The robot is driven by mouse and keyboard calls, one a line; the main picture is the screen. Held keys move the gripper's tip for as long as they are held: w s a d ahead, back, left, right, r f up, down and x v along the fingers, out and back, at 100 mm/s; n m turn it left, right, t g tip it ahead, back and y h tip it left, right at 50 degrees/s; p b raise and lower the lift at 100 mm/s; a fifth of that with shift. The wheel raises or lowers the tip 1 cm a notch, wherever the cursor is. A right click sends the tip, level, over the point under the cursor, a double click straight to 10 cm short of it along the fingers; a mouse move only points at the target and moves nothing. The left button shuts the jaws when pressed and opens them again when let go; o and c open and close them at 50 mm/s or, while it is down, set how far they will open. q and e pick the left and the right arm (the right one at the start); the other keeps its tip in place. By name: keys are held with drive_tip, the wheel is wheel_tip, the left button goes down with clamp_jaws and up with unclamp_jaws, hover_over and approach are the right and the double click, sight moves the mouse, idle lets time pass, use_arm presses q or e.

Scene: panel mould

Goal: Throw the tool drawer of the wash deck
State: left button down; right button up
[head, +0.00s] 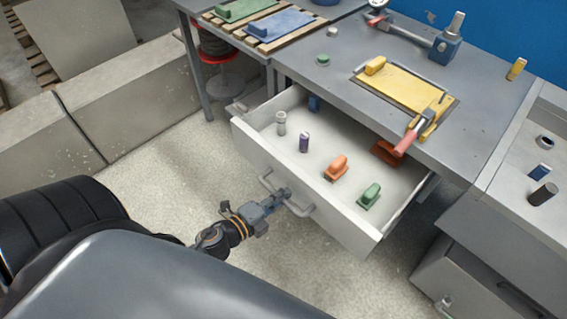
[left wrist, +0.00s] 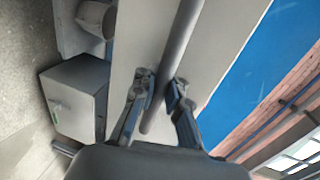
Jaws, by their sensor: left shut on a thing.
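The tool drawer (head: 316,208) is pulled out from under the grey wash deck (head: 330,75), and its inside shows. Several things lie in it, among them an orange block (head: 337,167), a green block (head: 370,195), a purple cylinder (head: 304,142) and a grey cylinder (head: 281,123). My left gripper (head: 284,196) is at the bar handle (head: 302,209) on the drawer front, shut on it. In the left wrist view the handle bar (left wrist: 178,55) runs between the two fingers (left wrist: 158,92). My right gripper is not in view.
A yellow board (head: 400,88) and a red-handled tool (head: 414,132) lie on the deck. Another grey drawer unit (head: 465,280) stands at the lower right. A concrete block wall (head: 130,95) is at the left. The floor before the drawer is clear.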

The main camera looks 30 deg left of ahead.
use_arm(q)
drive_tip(key=shift+w+r, duration=0.1)
drive_tip(key=shift+r, duration=0.05)
drive_tip(key=c, duration=1.4)
unclamp_jaws()
drive_tip(key=shift+o, duration=0.2)
drive_tip(key=shift+s, duration=0.2)
drive_tip(key=v, duration=1.1)
drive_tip(key=shift+s, duration=0.35)
drive_tip(key=shift+a, duration=0.1)
